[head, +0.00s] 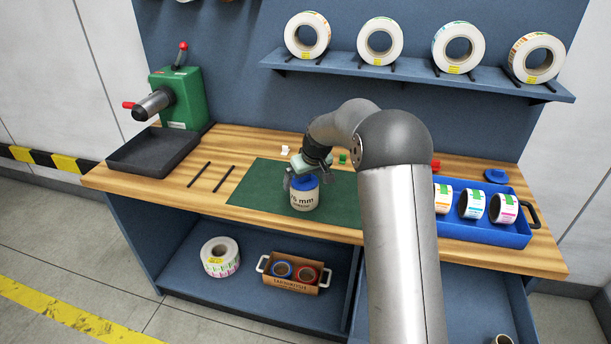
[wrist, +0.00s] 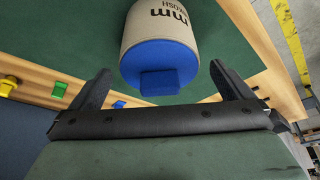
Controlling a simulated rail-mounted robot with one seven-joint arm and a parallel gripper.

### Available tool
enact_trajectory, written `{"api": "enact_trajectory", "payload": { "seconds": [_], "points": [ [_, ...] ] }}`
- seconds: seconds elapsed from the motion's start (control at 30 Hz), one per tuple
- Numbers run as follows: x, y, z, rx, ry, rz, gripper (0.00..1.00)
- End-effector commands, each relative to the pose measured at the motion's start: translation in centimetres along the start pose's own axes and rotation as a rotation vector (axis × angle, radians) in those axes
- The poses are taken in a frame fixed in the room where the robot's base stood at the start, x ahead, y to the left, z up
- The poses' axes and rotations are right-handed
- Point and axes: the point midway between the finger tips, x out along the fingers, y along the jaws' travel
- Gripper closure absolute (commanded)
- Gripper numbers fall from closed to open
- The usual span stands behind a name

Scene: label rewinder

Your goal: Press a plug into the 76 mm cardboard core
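A beige cardboard core (head: 304,201) marked "76 mm" stands upright on the green mat (head: 258,190). A blue plug (head: 302,183) with a square knob sits at its top end. In the wrist view the core (wrist: 150,22) shows its printed side, and the blue plug (wrist: 160,58) covers its end; I cannot tell how deep it sits. My gripper (head: 306,179) is above and around the plug. The wrist view shows my gripper (wrist: 163,82) open, one finger on each side of the knob, with visible gaps and nothing held.
A blue crate (head: 485,231) with label rolls stands at the right, a blue plug-like piece (head: 496,176) behind it. A green rewinder (head: 178,97) and dark tray (head: 150,151) are at the left. Two black rods lie beside the mat. Small green (head: 343,158) and white pieces lie behind.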

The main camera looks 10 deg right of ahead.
Motion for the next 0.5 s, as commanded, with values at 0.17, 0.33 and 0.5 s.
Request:
{"api": "enact_trajectory", "payload": {
  "seconds": [0.17,0.33,0.5],
  "points": [
    [-0.3,0.0,-0.2,-0.001,0.006,0.002,0.00],
    [-1.8,0.1,-0.4,-0.001,0.011,0.004,0.00],
    [-5.5,0.1,-0.3,-0.001,0.012,0.005,0.00]
  ]
}}
